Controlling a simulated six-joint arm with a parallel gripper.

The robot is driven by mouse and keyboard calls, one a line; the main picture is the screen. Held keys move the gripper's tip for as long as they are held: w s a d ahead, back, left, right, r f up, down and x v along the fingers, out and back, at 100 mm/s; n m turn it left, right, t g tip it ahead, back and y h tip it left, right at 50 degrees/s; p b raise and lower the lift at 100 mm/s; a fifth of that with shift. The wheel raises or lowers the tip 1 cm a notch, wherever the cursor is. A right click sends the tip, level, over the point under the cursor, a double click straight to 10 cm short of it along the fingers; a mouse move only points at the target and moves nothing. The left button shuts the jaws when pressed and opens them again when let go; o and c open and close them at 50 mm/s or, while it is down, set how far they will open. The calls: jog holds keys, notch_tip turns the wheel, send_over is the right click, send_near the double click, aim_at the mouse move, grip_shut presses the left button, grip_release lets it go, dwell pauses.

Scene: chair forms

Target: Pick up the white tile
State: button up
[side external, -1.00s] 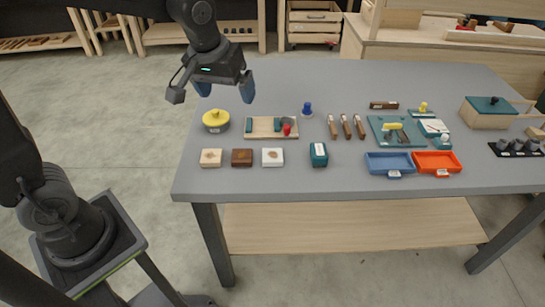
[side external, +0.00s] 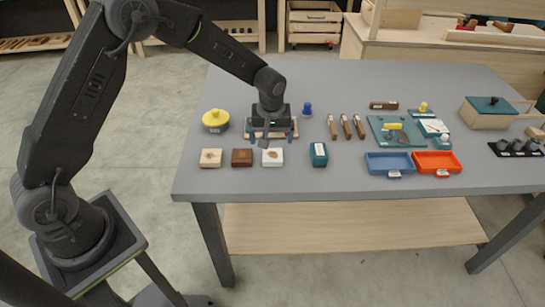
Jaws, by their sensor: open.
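The white tile (side external: 272,158) with a brown mark lies on the grey table near its front left, at the right end of a row of three square tiles. My gripper (side external: 270,135) points down just behind the white tile, over the small wooden tray (side external: 254,137). Its blue-tipped fingers are spread apart with nothing seen between them. A dark part of the gripper reaches close to the tile's back edge, and I cannot tell whether it touches. The gripper hides most of the tray and what lies in it.
A brown tile (side external: 242,158) and a cream tile (side external: 211,158) lie to the left. A teal block (side external: 319,155) stands to the right, and a blue knobbed piece (side external: 308,109) behind. A yellow-lidded pot (side external: 215,121) is back left. The table front is clear.

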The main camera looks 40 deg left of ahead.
aim_at(273, 155)
jog(key=f, duration=0.5)
jog(key=w+f, duration=0.1)
jog(key=f, duration=0.1)
jog(key=shift+a+f, duration=0.1)
jog(key=shift+f, duration=0.05)
jog(key=c, duration=1)
